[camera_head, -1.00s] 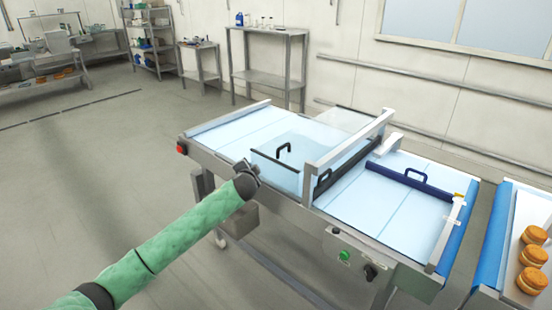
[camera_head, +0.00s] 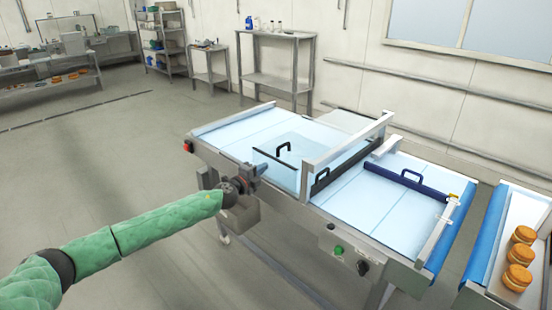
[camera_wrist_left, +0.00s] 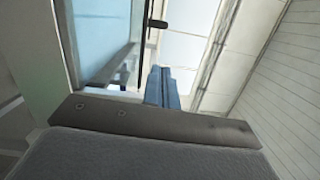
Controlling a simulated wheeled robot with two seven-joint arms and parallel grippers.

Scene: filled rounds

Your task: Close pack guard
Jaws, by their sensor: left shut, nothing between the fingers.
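A clear guard panel (camera_head: 272,163) with a dark-edged frame and a black handle (camera_head: 283,149) sits over the left part of a packing conveyor. A second black handle (camera_head: 320,181) is at the dark bar beside the metal upright frame. A blue handle (camera_head: 411,179) is on a blue bar over the right part; I cannot tell which is the pack guard. My left gripper (camera_head: 256,171) is shut and empty at the conveyor's near left side, below the clear panel, apparently not touching it. The left wrist view shows its bluish fingers (camera_wrist_left: 164,88) below a black handle (camera_wrist_left: 155,22). My right gripper is out of view.
The metal upright frame (camera_head: 344,141) crosses the conveyor. A control box with a green button (camera_head: 338,250) and a black knob is on the near side. Another belt with several round filled cakes (camera_head: 519,256) stands at the right. Open floor lies to the left.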

